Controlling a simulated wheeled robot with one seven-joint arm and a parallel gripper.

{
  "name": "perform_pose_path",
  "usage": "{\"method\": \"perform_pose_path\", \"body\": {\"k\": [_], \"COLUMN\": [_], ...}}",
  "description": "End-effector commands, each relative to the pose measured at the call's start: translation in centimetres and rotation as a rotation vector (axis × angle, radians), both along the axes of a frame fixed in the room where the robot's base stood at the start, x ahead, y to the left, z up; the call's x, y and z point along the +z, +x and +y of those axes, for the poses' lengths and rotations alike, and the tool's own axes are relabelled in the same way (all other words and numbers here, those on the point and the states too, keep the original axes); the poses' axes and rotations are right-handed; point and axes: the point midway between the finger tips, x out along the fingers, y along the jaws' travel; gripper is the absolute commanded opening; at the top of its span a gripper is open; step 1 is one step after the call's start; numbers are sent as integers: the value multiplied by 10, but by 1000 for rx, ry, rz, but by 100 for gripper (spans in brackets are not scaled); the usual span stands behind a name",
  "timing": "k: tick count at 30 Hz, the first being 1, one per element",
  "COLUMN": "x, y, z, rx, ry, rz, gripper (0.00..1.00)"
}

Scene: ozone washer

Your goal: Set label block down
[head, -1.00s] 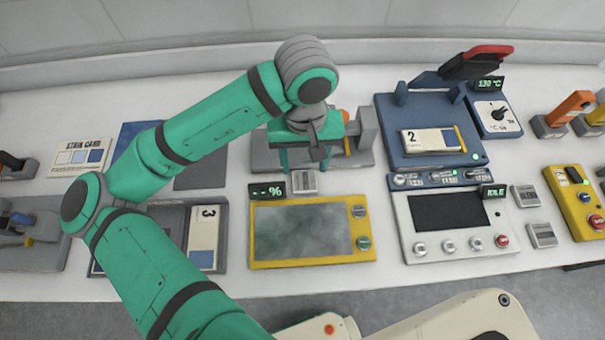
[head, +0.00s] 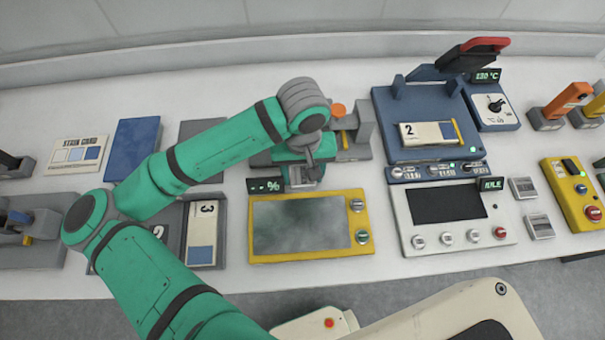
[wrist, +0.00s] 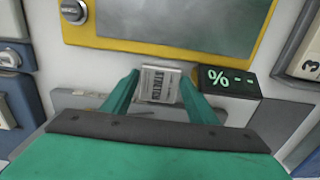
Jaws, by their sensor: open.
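The label block (wrist: 160,83) is a small pale grey block with a dark label reading "STRETCH". In the wrist view it lies between the two fingertips of my gripper (wrist: 159,88), with a narrow gap at its sides. My gripper is open around it. In the head view my gripper (head: 304,178) is low behind the yellow-framed panel (head: 311,257), right of the "- - %" display (head: 265,186). My fingers largely hide the block there. I cannot tell exactly what the block's underside touches.
A grey clamp device (head: 365,125) stands just behind my gripper. A blue press (head: 418,103) holds a card marked 2, with a white control panel (head: 409,236) in front. A card marked 3 (head: 203,234) lies in a grey tray at left. Two small grey blocks (head: 523,188) (head: 539,226) lie at right.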

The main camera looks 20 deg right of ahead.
Motion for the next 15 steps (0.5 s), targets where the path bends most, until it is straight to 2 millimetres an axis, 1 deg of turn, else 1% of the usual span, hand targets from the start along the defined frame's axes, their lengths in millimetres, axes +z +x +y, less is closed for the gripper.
{"method": "perform_pose_path", "body": {"k": [1,2,3,5,7,8,15], "x": [0,0,0,0,0,1,2], "y": [0,0,0,0,0,0,0], "z": [0,0,0,0,0,0,0], "rx": [0,0,0,0,0,0,0], "ry": [0,0,0,0,0,0,0], "rz": [0,0,0,0,0,0,-1], "gripper": [53,48,39,25,25,21,21]}}
